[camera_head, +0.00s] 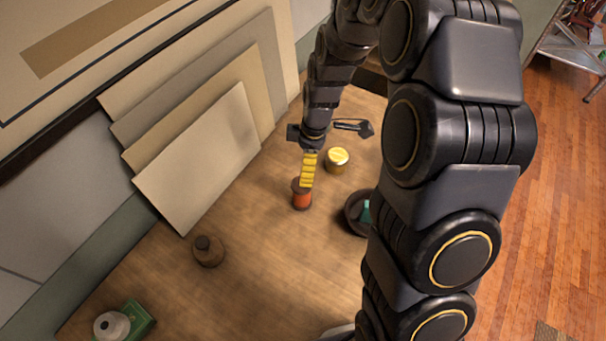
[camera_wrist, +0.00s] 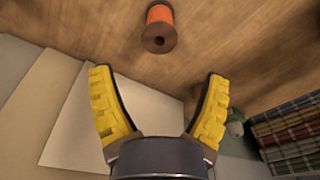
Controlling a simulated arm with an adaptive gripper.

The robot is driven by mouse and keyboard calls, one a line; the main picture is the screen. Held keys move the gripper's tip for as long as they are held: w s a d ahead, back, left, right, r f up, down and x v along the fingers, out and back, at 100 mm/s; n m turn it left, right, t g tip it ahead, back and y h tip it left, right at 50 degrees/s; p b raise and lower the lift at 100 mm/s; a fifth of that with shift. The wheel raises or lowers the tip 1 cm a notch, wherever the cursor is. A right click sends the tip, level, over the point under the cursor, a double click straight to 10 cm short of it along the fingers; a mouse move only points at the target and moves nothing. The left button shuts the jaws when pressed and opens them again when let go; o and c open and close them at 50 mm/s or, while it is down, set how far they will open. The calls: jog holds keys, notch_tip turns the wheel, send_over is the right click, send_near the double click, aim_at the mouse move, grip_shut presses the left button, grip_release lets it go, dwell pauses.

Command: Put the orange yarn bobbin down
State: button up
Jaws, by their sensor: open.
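The orange yarn bobbin (camera_head: 301,200) stands on the wooden table in the head view, with dark ends above and below the orange yarn. It also shows in the wrist view (camera_wrist: 160,16) at the top middle, beyond my fingertips. My gripper (camera_head: 307,183) has yellow fingers and is just above and behind the bobbin in the head view, where one finger overlaps its top. In the wrist view my gripper (camera_wrist: 158,75) is spread wide with nothing between the fingers. The bobbin appears clear of both fingers there.
A yellow-topped tin (camera_head: 338,157) stands behind and right of the bobbin. A dark bowl (camera_head: 353,221) with something teal is partly hidden by my arm. A brown jar (camera_head: 208,253) and a green box (camera_head: 139,318) are left. Panels (camera_head: 200,160) lean at the back.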

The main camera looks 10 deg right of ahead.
jog(key=s+r+m, duration=0.5)
jog(key=s+r, duration=0.5)
jog(key=r, duration=0.1)
jog(key=s+r+m+g, duration=0.1)
jog(key=s+r+m, duration=0.1)
jog(key=s+m, duration=0.3)
jog(key=s+r+m+g+h, duration=0.1)
jog(key=s+m, duration=0.3)
jog(key=s, duration=0.6)
jog(key=shift+s+a+r+m, duration=0.2)
jog(key=shift+s+r+m, duration=0.15)
jog(key=shift+r, duration=0.5)
jog(key=shift+w, duration=0.1)
